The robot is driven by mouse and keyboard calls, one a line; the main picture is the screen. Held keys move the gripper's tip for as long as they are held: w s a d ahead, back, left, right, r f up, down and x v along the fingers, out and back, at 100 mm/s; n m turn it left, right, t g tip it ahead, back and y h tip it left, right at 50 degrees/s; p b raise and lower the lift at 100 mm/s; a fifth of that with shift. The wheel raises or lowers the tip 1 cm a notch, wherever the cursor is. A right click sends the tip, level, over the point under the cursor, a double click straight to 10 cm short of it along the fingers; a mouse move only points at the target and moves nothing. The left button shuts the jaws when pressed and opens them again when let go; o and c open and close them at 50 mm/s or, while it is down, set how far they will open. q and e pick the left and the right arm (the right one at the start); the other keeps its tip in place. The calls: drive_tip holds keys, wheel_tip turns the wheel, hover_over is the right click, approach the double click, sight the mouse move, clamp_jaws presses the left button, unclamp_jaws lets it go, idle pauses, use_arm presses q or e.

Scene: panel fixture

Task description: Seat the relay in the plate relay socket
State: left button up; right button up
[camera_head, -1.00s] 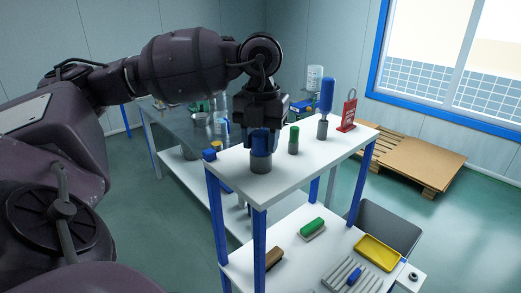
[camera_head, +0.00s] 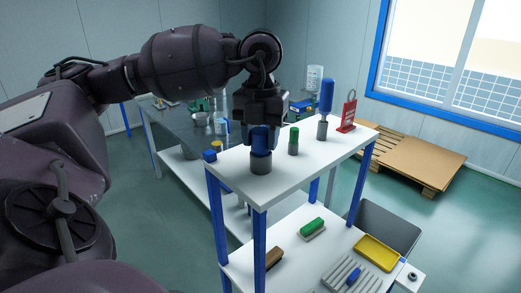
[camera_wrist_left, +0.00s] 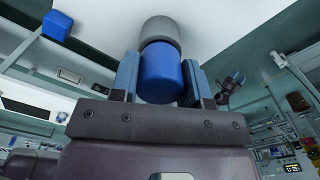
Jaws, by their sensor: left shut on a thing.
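A blue cylinder (camera_head: 260,141), which I take to be the relay, is between the fingers of my left gripper (camera_head: 262,135). The gripper is shut on it from above. A grey round socket (camera_head: 261,163) stands on the white top directly below it. In the left wrist view the blue cylinder (camera_wrist_left: 160,74) lies between the two blue fingers, and its far end meets the grey socket (camera_wrist_left: 160,32). I cannot tell how deep it sits. My right gripper is not in view.
A green cylinder (camera_head: 293,136) and a tall blue-topped piece (camera_head: 326,97) stand in line to the right, with a red tag (camera_head: 347,115) beyond. A blue block (camera_head: 209,155) is at the left edge. A yellow tray (camera_head: 378,251) lies on the lower shelf.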

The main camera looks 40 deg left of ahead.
sight(261, 132)
use_arm(q)
drive_tip(key=shift+r, duration=0.2)
drive_tip(key=shift+r, duration=0.2)
drive_tip(key=shift+r, duration=0.1)
drive_tip(key=shift+r+p, duration=0.25)
drive_tip(key=shift+p, duration=0.15)
drive_tip(key=shift+r, duration=0.1)
drive_tip(key=shift+r+p, duration=0.35)
drive_tip(key=shift+r, duration=0.1)
drive_tip(key=shift+r, duration=0.3)
drive_tip(key=shift+r+p, duration=0.25)
drive_tip(key=shift+p, duration=0.05)
drive_tip(key=shift+r, duration=0.25)
